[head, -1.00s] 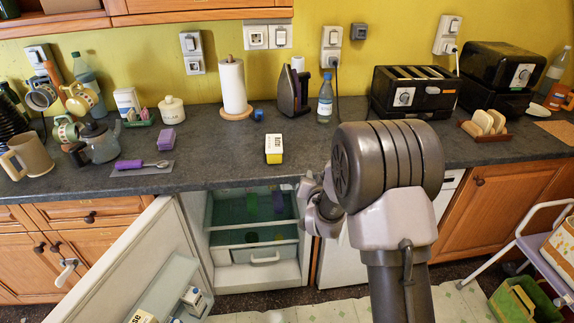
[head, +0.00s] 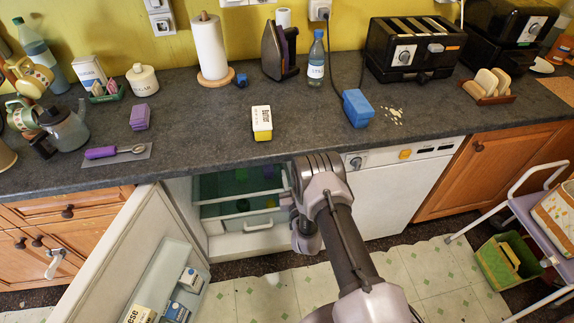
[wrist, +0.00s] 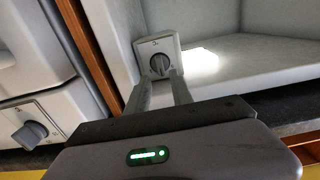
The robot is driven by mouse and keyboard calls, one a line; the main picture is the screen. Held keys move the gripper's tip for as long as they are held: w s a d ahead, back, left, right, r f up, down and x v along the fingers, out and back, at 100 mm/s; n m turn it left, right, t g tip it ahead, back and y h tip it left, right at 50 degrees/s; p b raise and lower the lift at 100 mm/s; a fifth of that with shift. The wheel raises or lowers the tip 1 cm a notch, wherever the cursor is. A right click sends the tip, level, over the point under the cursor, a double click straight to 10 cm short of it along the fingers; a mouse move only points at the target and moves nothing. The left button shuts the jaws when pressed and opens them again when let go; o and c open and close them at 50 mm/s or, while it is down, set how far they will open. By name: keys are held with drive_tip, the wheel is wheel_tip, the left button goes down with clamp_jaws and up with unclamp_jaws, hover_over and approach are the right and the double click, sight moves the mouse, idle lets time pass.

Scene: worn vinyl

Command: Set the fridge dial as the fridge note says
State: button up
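The fridge (head: 255,240) stands open under the counter, its door (head: 110,255) swung out to the left. In the wrist view a grey fridge dial (wrist: 159,63) sits on a pale housing inside the fridge; marks above the knob are too small to read. My gripper (wrist: 158,84) is open, its two fingers pointing at the dial, one toward each side of it. I cannot tell whether they touch the knob. In the head view my arm reaches down at the fridge's right edge, and the fingers and dial are hidden. I see no readable fridge note.
A white dishwasher (head: 400,190) adjoins the fridge on the right; a second knob (wrist: 30,134) shows at the wrist view's left. A butter pack (head: 262,122) and blue box (head: 357,108) stand on the counter. A folding stool (head: 530,215) and green crate (head: 508,262) are at right.

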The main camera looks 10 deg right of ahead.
drive_tip(key=w+b, duration=0.3)
drive_tip(key=w, duration=0.3)
idle(0.3)
drive_tip(key=shift+w, duration=0.15)
clamp_jaws()
drive_tip(key=m+b, duration=0.1)
drive_tip(key=m, duration=0.2)
drive_tip(key=m+b, duration=0.2)
drive_tip(key=m, duration=0.2)
drive_tip(key=m+b, duration=0.1)
drive_tip(key=m, duration=0.2)
drive_tip(key=shift+f+m+b, duration=0.35)
drive_tip(key=shift+m, duration=0.05)
unclamp_jaws()
drive_tip(key=shift+r+m+p, duration=0.3)
drive_tip(key=shift+r+p, duration=0.05)
drive_tip(key=shift+p, duration=0.05)
